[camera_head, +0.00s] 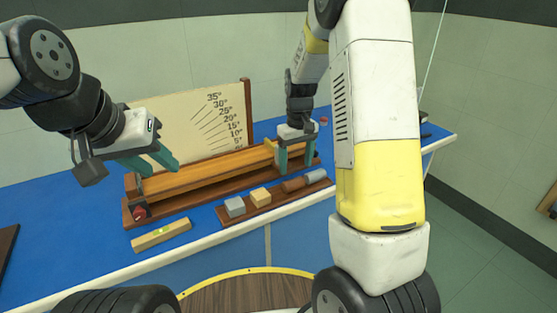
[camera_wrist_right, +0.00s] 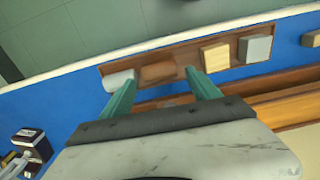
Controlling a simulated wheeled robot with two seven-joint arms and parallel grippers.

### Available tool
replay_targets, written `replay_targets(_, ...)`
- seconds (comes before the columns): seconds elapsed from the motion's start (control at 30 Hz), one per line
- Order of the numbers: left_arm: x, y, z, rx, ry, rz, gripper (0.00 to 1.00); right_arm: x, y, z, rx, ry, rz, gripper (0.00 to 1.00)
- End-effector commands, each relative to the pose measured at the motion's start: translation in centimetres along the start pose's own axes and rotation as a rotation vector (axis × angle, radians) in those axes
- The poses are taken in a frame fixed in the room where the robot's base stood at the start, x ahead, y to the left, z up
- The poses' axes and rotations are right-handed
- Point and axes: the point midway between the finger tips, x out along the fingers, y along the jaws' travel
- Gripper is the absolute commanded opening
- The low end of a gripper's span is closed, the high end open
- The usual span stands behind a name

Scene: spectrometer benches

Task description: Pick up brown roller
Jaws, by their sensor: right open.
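The brown roller (camera_head: 293,185) lies in a narrow wooden tray (camera_head: 264,208) on the blue bench, between a yellow block (camera_head: 260,196) and a grey roller (camera_head: 316,176). It also shows in the right wrist view (camera_wrist_right: 158,72), near and between the fingertips in the picture. My right gripper (camera_head: 296,162) is open with nothing between its fingers, just behind the tray and beside the wooden ramp (camera_head: 210,175). Its open fingers also show in the right wrist view (camera_wrist_right: 161,80). My left gripper (camera_head: 160,167) is open and empty above the ramp's left end.
A grey block (camera_head: 235,206) sits at the tray's left end. A yellowish level (camera_head: 161,235) lies on the bench in front of the ramp. An angle-scale board (camera_head: 190,130) stands behind the ramp. The bench's pale front edge (camera_head: 215,239) runs close to the tray.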

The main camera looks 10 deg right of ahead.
Motion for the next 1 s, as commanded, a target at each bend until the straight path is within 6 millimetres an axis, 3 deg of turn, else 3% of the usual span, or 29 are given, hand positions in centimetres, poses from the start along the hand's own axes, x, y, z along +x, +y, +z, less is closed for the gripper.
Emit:
replay_targets(0.7, 0.0, 0.0, 0.0, 0.000, 0.000, 0.000, 0.36, 8.2, 0.1, -0.6, -0.009, -0.015, 0.006, 0.71)
replay_targets(1.0, 0.0, 0.0, 0.0, 0.000, 0.000, 0.000, 0.36, 8.6, 0.1, -0.6, -0.009, -0.014, 0.006, 0.71)
